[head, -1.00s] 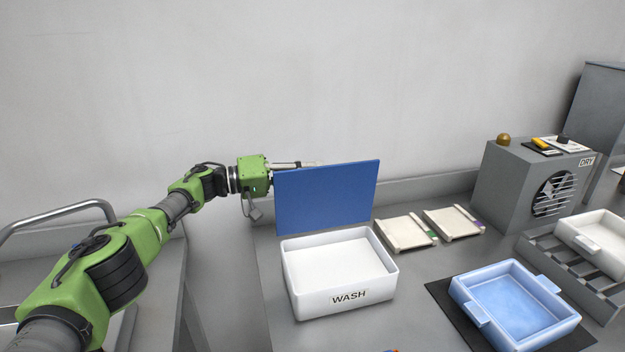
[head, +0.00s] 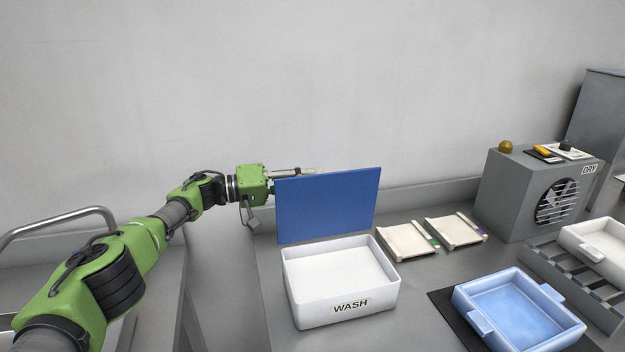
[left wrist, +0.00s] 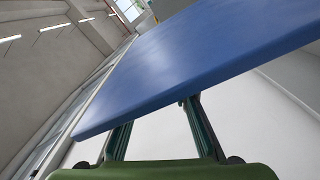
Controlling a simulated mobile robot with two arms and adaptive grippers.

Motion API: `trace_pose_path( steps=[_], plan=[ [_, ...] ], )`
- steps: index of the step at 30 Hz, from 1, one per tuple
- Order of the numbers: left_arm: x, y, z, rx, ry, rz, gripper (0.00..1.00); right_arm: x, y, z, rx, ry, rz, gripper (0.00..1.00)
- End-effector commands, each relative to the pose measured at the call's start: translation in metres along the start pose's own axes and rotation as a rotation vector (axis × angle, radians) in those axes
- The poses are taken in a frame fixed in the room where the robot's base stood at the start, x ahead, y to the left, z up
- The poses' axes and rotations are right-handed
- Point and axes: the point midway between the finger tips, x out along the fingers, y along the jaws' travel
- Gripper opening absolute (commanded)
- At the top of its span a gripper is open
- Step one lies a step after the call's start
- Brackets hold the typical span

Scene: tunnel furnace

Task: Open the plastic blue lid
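The blue lid (head: 328,206) stands upright along the back edge of the white WASH box (head: 340,284), whose open inside shows empty. My left gripper (head: 296,172) reaches in from the left, behind the lid, with its fingers partly showing above the lid's top edge. In the left wrist view the lid (left wrist: 190,65) crosses in front of the two fingers and hides their tips. The fingers are apart near their bases, but whether the tips are open or shut is hidden. My right gripper is not in view.
Two pale trays (head: 407,241) (head: 456,231) lie right of the box. A light blue basin (head: 515,308) sits on a dark mat at front right. A grey DRY unit (head: 512,197) and a slatted rack (head: 575,268) with a white tray stand at right. A wall is behind.

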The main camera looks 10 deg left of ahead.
Motion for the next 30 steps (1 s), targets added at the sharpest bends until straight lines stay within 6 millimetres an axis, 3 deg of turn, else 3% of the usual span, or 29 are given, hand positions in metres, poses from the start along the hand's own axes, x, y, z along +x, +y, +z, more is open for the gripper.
trace_pose_path(
  steps=[15,21,30],
  plan=[
    [-0.097,-0.003,0.0,-0.002,0.002,-0.004,0.25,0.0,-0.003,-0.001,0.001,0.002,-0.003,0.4],
    [-0.112,-0.003,0.0,-0.001,0.001,-0.003,0.25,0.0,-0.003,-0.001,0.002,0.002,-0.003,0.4],
    [-0.114,-0.003,0.0,-0.001,0.0,-0.003,0.25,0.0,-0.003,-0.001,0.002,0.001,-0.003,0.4]
  ],
)
